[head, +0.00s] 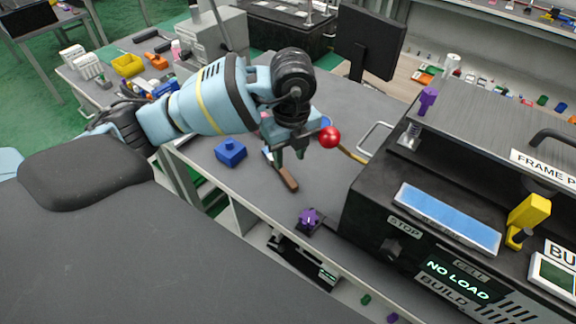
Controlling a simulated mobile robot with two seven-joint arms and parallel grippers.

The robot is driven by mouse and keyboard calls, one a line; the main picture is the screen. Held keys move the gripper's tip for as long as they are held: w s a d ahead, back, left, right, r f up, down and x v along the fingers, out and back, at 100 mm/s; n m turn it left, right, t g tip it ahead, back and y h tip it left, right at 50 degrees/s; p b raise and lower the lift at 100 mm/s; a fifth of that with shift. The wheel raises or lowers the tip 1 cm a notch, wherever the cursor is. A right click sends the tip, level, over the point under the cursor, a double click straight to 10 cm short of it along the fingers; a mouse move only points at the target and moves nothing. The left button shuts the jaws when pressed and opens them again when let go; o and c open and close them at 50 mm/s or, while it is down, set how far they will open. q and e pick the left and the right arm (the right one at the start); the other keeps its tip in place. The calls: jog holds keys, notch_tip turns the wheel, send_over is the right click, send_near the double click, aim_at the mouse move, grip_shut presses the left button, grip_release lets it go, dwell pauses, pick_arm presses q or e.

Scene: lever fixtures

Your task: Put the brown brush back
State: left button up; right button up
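A brown bar-like piece, which looks like the brown brush (287,179), lies slanted on the grey bench top near its front edge. My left gripper (289,156) reaches down from above, right at the far end of the brown piece. Its fingers cover that end, and I cannot tell whether they touch it or are shut on it. A small white and blue part (267,153) shows just left of the fingers, partly hidden. My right gripper is not in view.
A blue block (230,152) sits left of the gripper. A red ball knob (330,137) on a yellow lever stands close on its right. A purple knob (309,219) is at the bench edge. The black machine reading NO LOAD (458,279) fills the right.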

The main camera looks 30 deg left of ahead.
pick_arm(q)
jog(key=shift+s+d+r, duration=0.1)
jog(key=shift+r, duration=2.6)
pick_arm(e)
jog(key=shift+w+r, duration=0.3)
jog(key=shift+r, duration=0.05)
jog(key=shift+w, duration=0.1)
